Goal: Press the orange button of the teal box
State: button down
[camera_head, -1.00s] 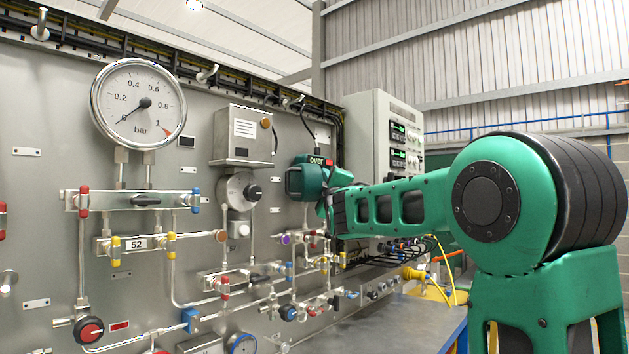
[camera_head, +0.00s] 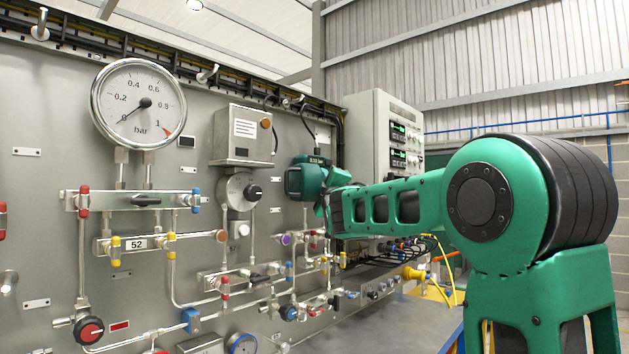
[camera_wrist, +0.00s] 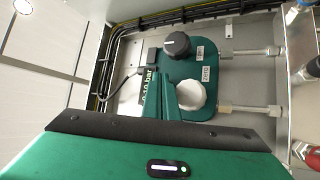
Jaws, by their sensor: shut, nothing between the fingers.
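The teal box is on the grey panel. In the wrist view its teal face (camera_wrist: 208,68) carries a black knob (camera_wrist: 176,44), a white knob (camera_wrist: 190,95) and a "0-10 bar" marking (camera_wrist: 149,86). In the head view its top, with a small dark display (camera_head: 315,161), shows beside my wrist, which covers much of it. My gripper (camera_wrist: 161,80) is shut and empty, its fingers over the box's left part in the wrist view. I cannot tell if they touch it. I make out no orange button in either view; that part seems hidden behind the fingers.
A large pressure gauge (camera_head: 138,104), a grey box (camera_head: 242,136) and pipes with valves crowd the panel to the left. In the wrist view metal pipes (camera_wrist: 250,108) leave the box's right side.

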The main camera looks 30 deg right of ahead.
dwell(0.4)
jog(key=shift+s+r, duration=0.1)
jog(key=shift+s, duration=0.3)
jog(key=s+d, duration=0.2)
jog(key=s, duration=0.3)
jog(key=shift+s, duration=0.3)
dwell(0.6)
